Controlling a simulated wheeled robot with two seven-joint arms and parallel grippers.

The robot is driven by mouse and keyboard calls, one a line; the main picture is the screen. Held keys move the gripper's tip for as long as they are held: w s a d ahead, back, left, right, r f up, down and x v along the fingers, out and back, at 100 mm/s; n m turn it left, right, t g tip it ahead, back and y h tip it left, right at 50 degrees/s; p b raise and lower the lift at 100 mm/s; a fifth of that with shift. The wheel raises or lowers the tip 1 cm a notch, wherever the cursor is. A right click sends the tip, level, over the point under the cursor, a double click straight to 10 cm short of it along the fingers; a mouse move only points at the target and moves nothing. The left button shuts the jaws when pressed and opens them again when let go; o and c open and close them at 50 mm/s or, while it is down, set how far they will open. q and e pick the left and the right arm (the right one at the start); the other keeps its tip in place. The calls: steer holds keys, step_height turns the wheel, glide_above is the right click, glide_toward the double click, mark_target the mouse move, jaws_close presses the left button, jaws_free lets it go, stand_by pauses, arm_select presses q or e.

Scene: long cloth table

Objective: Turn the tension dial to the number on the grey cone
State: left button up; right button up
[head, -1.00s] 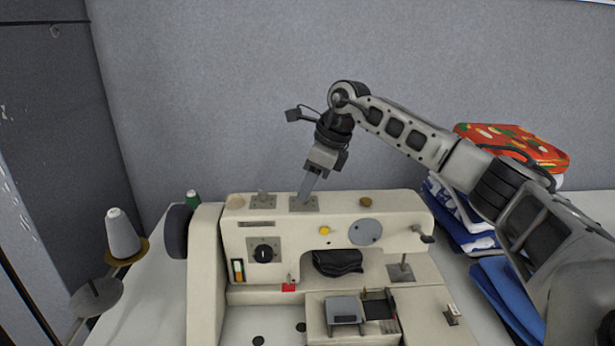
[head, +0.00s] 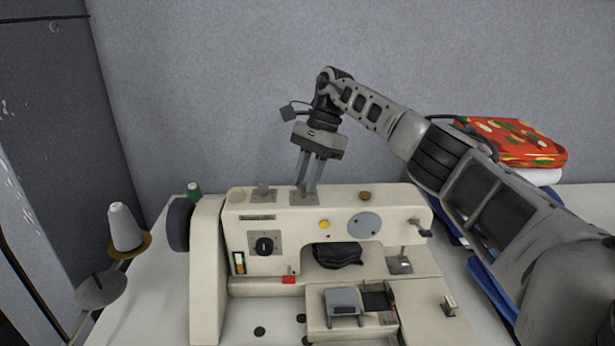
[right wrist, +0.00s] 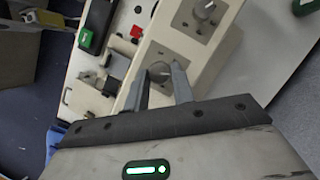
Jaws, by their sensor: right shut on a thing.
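The cream sewing machine (head: 345,206) stands on the table. A plate with a small grey knob (right wrist: 160,72) is on its top. My right gripper (head: 303,188) points down at this plate, its fingers shut on the knob; the wrist view shows the knob between the fingertips (right wrist: 161,80). A similar grey knob on a plate (head: 264,191) sits just left of it. A black dial (head: 264,246) is on the machine's front. The grey cone (head: 124,228) stands on a stand at the left; I cannot read a number on it. My left gripper is out of view.
A green spool (head: 194,190) stands behind the machine's dark handwheel (head: 179,224). A grey wall is behind. Small parts stand on the machine's bed.

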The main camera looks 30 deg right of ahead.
steer(key=shift+w+n+g, duration=0.1)
steer(key=shift+n+g, duration=0.3)
steer(key=shift+n, duration=0.7)
steer(key=o, duration=1)
